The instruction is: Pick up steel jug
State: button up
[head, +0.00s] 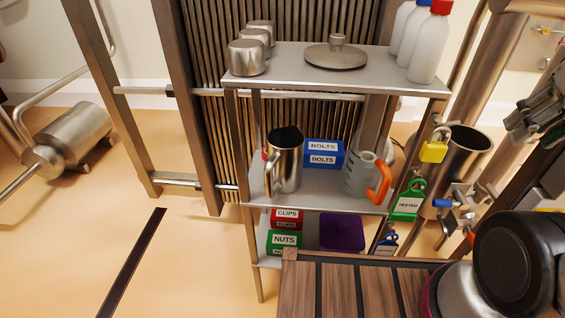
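The steel jug (286,165) stands upright on the middle shelf (318,198) of a small metal rack, near its left side. Its dark open mouth faces up, and its handle is at the front left. My gripper (527,112) shows only in part at the right edge of the head view, well to the right of the jug and apart from it. The frame cuts it off, so I cannot tell whether its fingers are open or shut.
A clear jug with an orange handle (378,182) and a blue bolts box (323,153) share the shelf. Steel cups (246,58), a lid (336,55) and white bottles (428,50) stand above. Padlocks and tags (408,203) hang at right.

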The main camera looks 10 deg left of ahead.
aim_at(284, 168)
jog(key=i+l+u, duration=0.15)
jog(key=l+u, duration=0.25)
jog(key=k+l+u, duration=0.25)
jog(key=k+u, duration=0.15)
jog(key=k, duration=0.25)
jog(key=k+u, duration=0.4)
jog(key=k, duration=0.25)
